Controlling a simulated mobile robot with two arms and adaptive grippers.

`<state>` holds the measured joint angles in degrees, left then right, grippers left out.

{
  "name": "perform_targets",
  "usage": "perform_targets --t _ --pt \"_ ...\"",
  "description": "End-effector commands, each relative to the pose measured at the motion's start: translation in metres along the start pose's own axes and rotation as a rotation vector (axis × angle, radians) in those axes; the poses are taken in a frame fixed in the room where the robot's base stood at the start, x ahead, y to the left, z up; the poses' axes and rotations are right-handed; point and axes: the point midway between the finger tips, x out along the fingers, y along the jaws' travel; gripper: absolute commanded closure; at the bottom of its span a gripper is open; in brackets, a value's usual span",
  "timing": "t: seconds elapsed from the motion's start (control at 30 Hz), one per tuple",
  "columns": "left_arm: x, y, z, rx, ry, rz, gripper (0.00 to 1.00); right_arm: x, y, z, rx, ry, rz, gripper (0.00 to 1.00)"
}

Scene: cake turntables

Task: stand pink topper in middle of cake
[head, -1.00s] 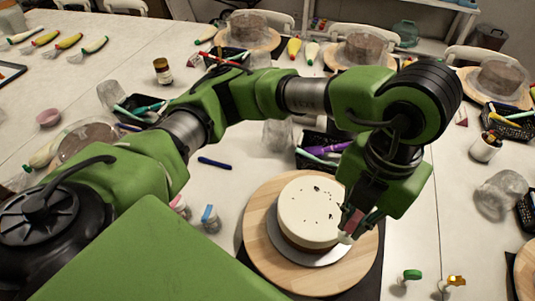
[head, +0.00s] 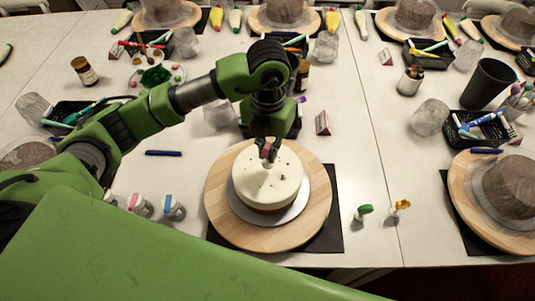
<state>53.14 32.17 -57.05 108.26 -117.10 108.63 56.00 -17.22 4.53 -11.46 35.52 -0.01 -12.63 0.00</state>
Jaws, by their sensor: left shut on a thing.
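The cake (head: 254,190), with a white top, dark specks and a brown lower layer, sits on a grey board (head: 299,205) on a round wooden turntable (head: 225,226). My left gripper (head: 266,151) is over the far half of the cake, pointing down. It is shut on the small pink topper (head: 267,155), mostly hidden between the fingers. A pale tip shows just below it, close to the cake top; I cannot tell whether it touches. My right gripper is not in view.
A green topper (head: 363,211) and a yellow topper (head: 400,207) stand right of the turntable. Small bottles with pink (head: 139,204) and blue caps (head: 173,208) stand at left. A blue pen (head: 163,153) lies behind them. Another turntable (head: 463,195) is at right.

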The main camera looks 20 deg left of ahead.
Motion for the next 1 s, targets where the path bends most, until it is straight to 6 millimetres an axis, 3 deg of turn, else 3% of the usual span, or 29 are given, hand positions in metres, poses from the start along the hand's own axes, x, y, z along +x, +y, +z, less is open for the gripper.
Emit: perform_targets --t 0.07,0.2,0.6,0.63,0.7,1.0 --pt "0.009 0.002 -0.001 -0.002 0.007 0.001 1.00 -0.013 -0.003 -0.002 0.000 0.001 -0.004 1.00" --pt "0.027 0.001 0.000 0.000 0.003 0.001 1.00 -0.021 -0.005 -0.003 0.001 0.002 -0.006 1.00" --pt "0.036 0.001 0.000 0.000 0.000 0.000 1.00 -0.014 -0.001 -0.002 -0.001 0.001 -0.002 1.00" --pt "0.035 0.001 0.000 0.000 0.000 0.000 0.87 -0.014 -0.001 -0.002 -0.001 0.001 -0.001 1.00" --pt "0.034 0.001 0.000 0.000 0.000 0.000 0.73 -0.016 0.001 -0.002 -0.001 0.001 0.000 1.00" --pt "0.034 0.001 0.000 0.000 0.000 0.000 0.73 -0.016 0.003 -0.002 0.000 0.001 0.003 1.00"
